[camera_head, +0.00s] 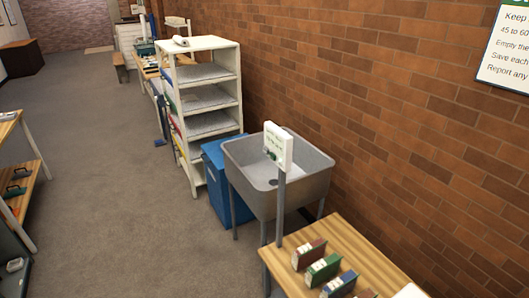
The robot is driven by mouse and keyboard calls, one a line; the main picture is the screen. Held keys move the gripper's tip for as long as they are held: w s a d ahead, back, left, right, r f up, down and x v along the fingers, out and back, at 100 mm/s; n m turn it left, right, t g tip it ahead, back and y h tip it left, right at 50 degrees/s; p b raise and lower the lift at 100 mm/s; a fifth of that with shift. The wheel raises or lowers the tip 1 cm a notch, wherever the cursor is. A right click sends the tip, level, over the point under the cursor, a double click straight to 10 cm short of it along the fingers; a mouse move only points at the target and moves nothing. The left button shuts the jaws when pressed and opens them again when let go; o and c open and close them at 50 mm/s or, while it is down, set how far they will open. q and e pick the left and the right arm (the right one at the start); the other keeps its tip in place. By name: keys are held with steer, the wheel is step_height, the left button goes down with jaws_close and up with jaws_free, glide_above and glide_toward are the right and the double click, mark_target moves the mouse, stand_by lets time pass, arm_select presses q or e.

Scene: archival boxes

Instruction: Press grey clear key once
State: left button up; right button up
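I cannot make out a grey clear key anywhere in the head view. A small pale device (15,265) sits on a dark surface at the lower left edge, too small and cut off to show any keys. Another small white object (181,41) lies on top of the white shelf unit, with no keys readable. Neither of my grippers is in view.
A grey sink (319,185) stands by the brick wall, behind a white sign (278,146) on a post. A blue bin (217,183) and white shelf unit (213,101) stand beyond. Small coloured boxes (323,269) lie on a wooden table (350,245).

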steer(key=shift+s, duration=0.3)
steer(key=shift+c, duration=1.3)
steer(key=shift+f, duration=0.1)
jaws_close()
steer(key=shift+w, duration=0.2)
